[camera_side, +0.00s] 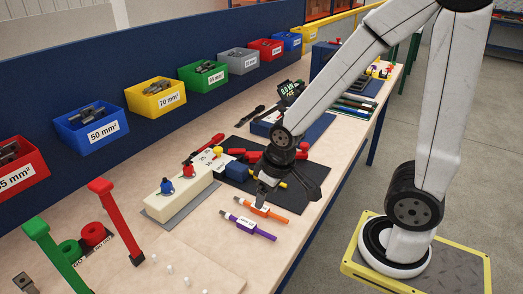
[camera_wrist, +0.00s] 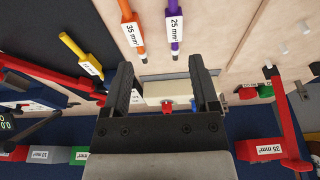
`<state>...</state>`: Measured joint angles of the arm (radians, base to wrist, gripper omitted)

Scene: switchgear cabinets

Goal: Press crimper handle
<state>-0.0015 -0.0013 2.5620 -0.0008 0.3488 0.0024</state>
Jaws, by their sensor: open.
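A tool with red and black parts, which looks like the crimper (camera_side: 237,153), lies on a black mat beside a beige block. Its red handle (camera_wrist: 45,75) seems to show at the left in the wrist view. My gripper (camera_side: 274,190) is over the front edge of the mat and hides part of it. In the wrist view my gripper (camera_wrist: 160,72) is open, with nothing between its fingers. The beige block (camera_side: 180,196) carries a red and a blue knob; it shows beyond the fingers in the wrist view (camera_wrist: 155,91).
Orange (camera_side: 258,209) and purple (camera_side: 247,226) labelled cables lie near the table's front edge. A yellow cable (camera_wrist: 80,53) is left of my gripper. Red (camera_side: 117,222) and green (camera_side: 55,254) upright handles stand front left. Labelled bins (camera_side: 155,98) line the back wall.

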